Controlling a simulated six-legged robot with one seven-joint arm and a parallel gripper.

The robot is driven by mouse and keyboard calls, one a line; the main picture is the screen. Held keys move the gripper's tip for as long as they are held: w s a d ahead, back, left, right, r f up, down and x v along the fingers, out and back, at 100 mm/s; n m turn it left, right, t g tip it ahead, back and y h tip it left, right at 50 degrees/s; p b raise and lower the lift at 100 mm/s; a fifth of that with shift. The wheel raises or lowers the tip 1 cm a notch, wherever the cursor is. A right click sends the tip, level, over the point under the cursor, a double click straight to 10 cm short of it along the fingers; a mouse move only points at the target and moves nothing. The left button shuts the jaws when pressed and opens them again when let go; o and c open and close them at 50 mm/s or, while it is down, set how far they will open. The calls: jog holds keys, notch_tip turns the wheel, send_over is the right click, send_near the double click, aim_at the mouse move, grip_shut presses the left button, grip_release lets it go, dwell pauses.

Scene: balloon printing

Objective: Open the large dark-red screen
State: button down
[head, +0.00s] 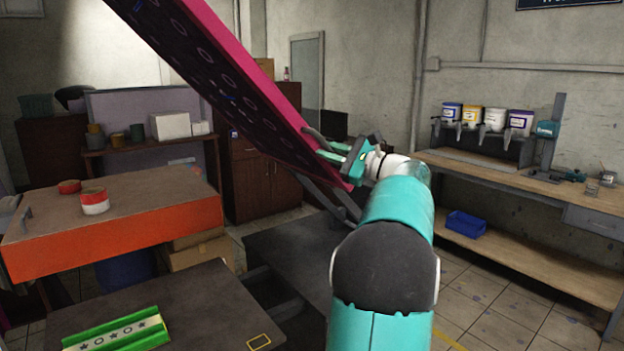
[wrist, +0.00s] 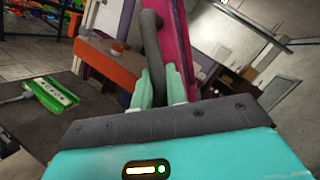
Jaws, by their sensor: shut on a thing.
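The large dark-red screen (head: 243,68) is raised and steeply tilted in the head view, its patterned underside facing down and left. Its upper end runs out of the frame. My gripper (head: 340,150) is at its lower right end, shut on the screen's grey handle (wrist: 152,55). In the wrist view the two pale green fingertips (wrist: 160,85) sit on either side of this handle, and the magenta side of the screen (wrist: 178,45) rises behind it. The far end of the screen is out of view.
A dark table (head: 195,305) below holds a green tray with a star-patterned strip (head: 115,331). An orange-sided screen (head: 120,240) with tape rolls (head: 95,201) lies at left. A workbench (head: 520,185) with paint tubs stands at right. Floor space is clear before it.

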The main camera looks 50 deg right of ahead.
jog(key=shift+m, duration=0.6)
jog(key=d+r, duration=0.1)
jog(key=s+d+r, duration=0.1)
jog(key=d+r, duration=0.2)
jog(key=d, duration=0.1)
jog(key=shift+s+d+r, duration=0.1)
jog(key=shift+s+r, duration=0.05)
jog(key=shift+s, duration=0.15)
jog(key=shift+t, duration=0.3)
jog(key=c, duration=1.4)
grip_release()
jog(key=v, duration=1.3)
jog(key=shift+s, duration=0.4)
